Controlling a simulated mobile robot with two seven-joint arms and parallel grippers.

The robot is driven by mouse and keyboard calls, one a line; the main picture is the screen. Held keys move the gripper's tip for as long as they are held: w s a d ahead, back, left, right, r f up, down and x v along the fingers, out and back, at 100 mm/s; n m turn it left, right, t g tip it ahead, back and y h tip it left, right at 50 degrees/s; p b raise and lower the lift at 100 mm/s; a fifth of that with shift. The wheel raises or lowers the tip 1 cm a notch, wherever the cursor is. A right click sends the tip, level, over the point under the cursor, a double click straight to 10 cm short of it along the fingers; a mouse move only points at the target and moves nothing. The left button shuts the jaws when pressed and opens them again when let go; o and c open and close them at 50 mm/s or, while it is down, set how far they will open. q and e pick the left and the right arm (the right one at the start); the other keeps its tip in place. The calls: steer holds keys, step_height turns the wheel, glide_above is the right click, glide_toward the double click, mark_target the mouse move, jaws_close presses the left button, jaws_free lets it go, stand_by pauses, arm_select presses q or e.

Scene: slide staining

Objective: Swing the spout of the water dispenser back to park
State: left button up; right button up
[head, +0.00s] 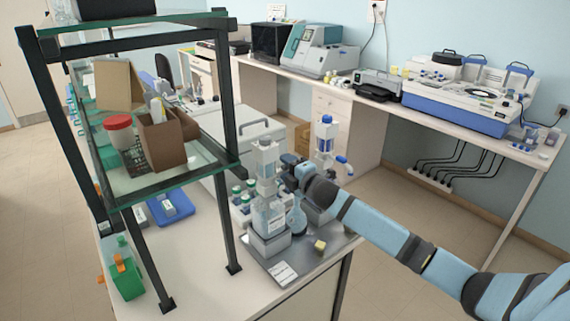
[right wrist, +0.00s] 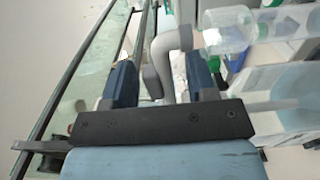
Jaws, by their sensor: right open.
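I cannot tell from labels which one holds water. My right gripper (head: 290,170) is beside the dispenser heads. In the right wrist view my right gripper (right wrist: 160,68) is open, with a grey bent spout (right wrist: 172,42) between its fingers; I cannot tell whether they touch. My left gripper is not in view.
A small blue flask (head: 297,220) and a yellow block (head: 320,245) are close by on the tray (head: 290,272). White bottles with green caps (head: 240,200) stand to the left. A dark-framed glass shelf (head: 205,168) with a box and red-lidded jar rises at left.

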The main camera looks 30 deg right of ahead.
steer(key=shift+w+a, duration=0.1)
steer(key=shift+w, duration=0.55)
jaws_close()
